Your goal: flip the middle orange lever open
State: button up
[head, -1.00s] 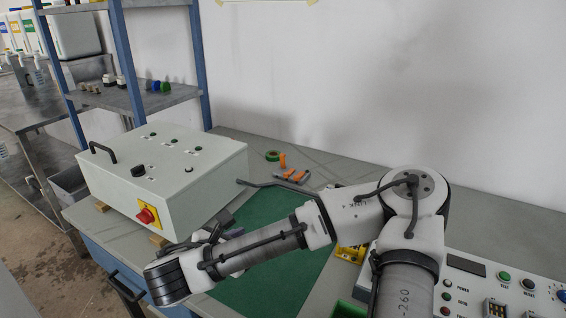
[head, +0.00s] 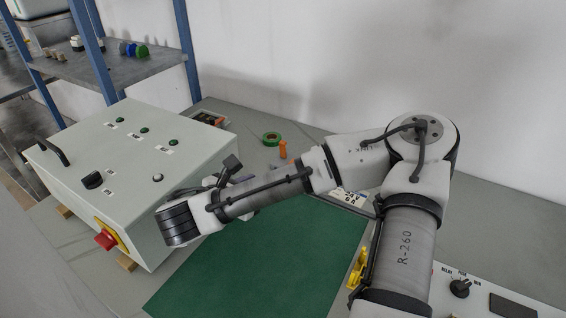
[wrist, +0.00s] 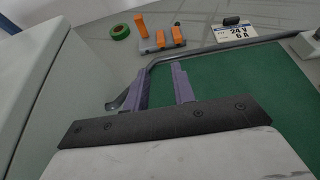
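In the wrist view a small grey connector block (wrist: 158,47) carries three orange levers in a row. The left lever (wrist: 141,25) stands up tallest. The middle lever (wrist: 160,39) looks shorter and lower than both neighbours. The right lever (wrist: 177,35) is a little taller than the middle one; its exact angle is unclear. In the head view one orange lever (head: 283,149) sticks up behind my arm, which hides the rest of the block. My gripper (wrist: 160,82) is open and empty, its two purple fingers pointing towards the block, short of it. In the head view my arm mostly hides the gripper.
A green tape roll (head: 271,139) lies beside the block. A grey cable (wrist: 205,50) runs between my fingers and the block. A label marked 24 V 6 A (wrist: 237,32) stands right. A large grey control box (head: 140,160) stands left. The green mat (head: 270,265) is clear.

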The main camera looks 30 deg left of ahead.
jog(key=x, duration=0.2)
jog(key=shift+w+d+f, duration=0.1)
jog(key=shift+w+f, duration=0.1)
jog(key=shift+w, duration=0.1)
jog(key=shift+w+f, duration=0.35)
jog(key=shift+w, duration=0.3)
jog(key=x, duration=0.9)
jog(key=shift+w+r+p, duration=0.1)
jog(key=shift+w+p, duration=0.1)
jog(key=shift+p, duration=0.1)
jog(key=shift+c, duration=0.4)
grip_shut()
